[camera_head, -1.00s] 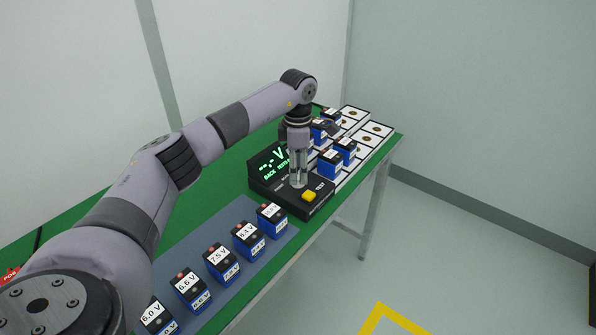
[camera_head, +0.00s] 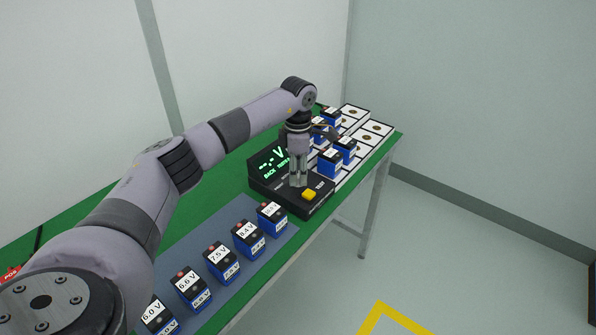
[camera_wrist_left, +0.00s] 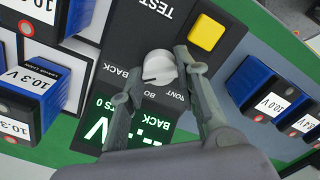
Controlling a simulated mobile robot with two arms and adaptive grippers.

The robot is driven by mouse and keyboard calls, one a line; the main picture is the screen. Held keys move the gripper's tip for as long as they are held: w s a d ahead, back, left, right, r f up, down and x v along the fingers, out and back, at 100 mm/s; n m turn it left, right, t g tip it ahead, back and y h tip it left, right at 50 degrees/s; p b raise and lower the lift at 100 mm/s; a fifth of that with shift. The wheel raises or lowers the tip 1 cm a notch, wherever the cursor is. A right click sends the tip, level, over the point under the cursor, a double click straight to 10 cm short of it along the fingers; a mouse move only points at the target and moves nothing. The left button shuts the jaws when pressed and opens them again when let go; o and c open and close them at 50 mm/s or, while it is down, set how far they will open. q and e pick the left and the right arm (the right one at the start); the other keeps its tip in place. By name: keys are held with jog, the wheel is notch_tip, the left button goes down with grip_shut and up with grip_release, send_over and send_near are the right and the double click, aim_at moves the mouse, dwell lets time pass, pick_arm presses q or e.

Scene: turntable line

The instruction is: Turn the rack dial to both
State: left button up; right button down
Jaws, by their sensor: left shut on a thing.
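The rack dial (camera_wrist_left: 158,68) is a pale round knob on the black tester panel, with the words BACK, BO-something and FRONT printed around it, partly covered. My left gripper (camera_wrist_left: 158,75) has one finger on each side of the dial and is shut on it. I cannot tell for sure which word the dial points to. In the head view my left gripper (camera_head: 298,182) points straight down onto the black tester (camera_head: 265,186) and hides the dial. The tester's green display (camera_head: 270,164) shows dashes with V and a line beginning BACK. My right gripper is not in view.
A yellow button (camera_head: 309,194) labelled TEST sits close to the gripper. Blue batteries (camera_head: 330,164) stand in white racks (camera_head: 376,130) behind the tester. Several labelled batteries (camera_head: 222,262) stand on a grey mat (camera_head: 205,230) in front, on the green table.

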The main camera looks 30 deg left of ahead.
pick_arm(q)
jog(key=c, duration=0.3)
jog(key=shift+c, duration=0.2)
jog(key=shift+n, duration=0.4)
jog(key=shift+r+n+p, duration=0.1)
jog(key=shift+n+p, duration=0.5)
jog(key=shift+n, duration=0.4)
jog(key=n+p, duration=0.1)
jog(key=n, duration=0.4)
jog(key=shift+n+p, duration=0.3)
jog(key=shift+p, duration=0.05)
jog(key=shift+n, duration=0.7)
jog(key=o, duration=1.2)
jog(key=shift+c, duration=0.2)
